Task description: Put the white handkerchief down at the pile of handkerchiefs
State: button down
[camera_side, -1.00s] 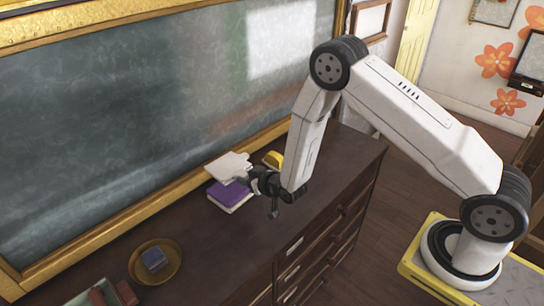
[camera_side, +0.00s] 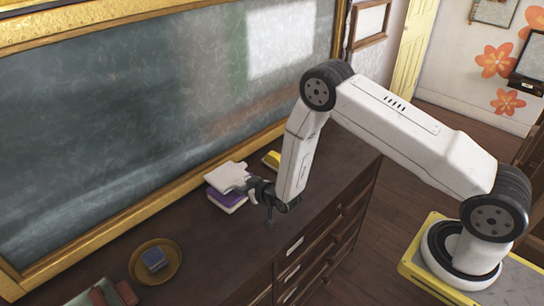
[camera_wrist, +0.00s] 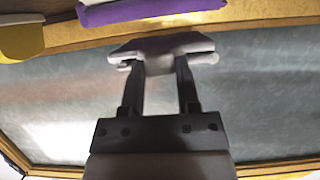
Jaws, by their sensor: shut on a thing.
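The white handkerchief (camera_side: 227,176) is held out flat from the jaws of my gripper (camera_side: 249,187). In the side view it overlaps the pile of handkerchiefs (camera_side: 226,200), whose purple top shows along its near edge. In the wrist view the fingers of my gripper (camera_wrist: 160,65) are shut on the white handkerchief (camera_wrist: 165,46), seen nearly edge-on. The purple layer of the pile (camera_wrist: 150,11) shows at the top of that view, apart from the handkerchief. Whether the two touch is hard to tell from the side.
A yellow item (camera_side: 271,158) lies behind the pile, close to my gripper. A round brown dish (camera_side: 138,267) with a blue folded item (camera_side: 154,260) stands nearer the front left. A chalkboard (camera_side: 130,110) rises directly behind. The dresser top between dish and pile is clear.

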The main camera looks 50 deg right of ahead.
jog(key=shift+f, duration=0.55)
dwell(0.4)
jog(key=shift+c, duration=1.6)
grip_release()
jog(key=shift+s+f, duration=0.1)
jog(key=shift+r, duration=0.6)
jog(key=shift+s+r, duration=0.15)
jog(key=shift+s, duration=0.05)
jog(key=v, duration=1.1)
jog(key=shift+s, duration=0.2)
jog(key=shift+w+r, duration=0.1)
jog(key=shift+r, duration=0.2)
